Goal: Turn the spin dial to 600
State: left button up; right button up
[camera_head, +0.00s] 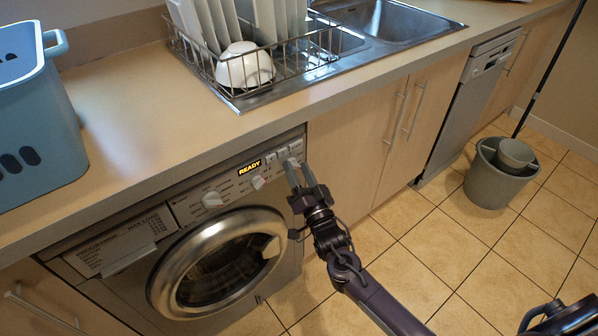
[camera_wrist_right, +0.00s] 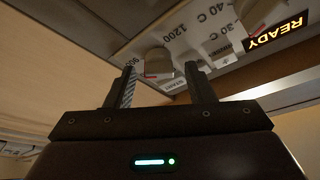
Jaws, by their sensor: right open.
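The washing machine (camera_head: 285,212) stands under the counter, its panel lit with a READY display (camera_head: 249,167). The spin dial (camera_wrist_right: 157,62) is a pale knob with a red mark, with 1200 and 900 printed near it. In the head view the spin dial (camera_head: 293,162) is at the panel's right end, partly covered by my fingers. My right gripper (camera_head: 299,172) is open in front of it. In the wrist view, the right gripper's (camera_wrist_right: 159,68) fingers stand on either side of the dial; contact is not clear. The dial's exact setting cannot be read. My left gripper is not in view.
Another knob (camera_head: 258,182) with 30 C and 40 C labels sits beside the display. A larger knob (camera_head: 212,198) is further left. The counter (camera_head: 130,110) overhangs the panel. A blue basket (camera_head: 35,120) and dish rack (camera_head: 215,80) stand above. A grey bucket (camera_head: 490,185) is on the floor.

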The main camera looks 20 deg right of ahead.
jog(key=shift+c, duration=0.4)
jog(key=c, duration=0.9)
jog(key=shift+n, duration=0.3)
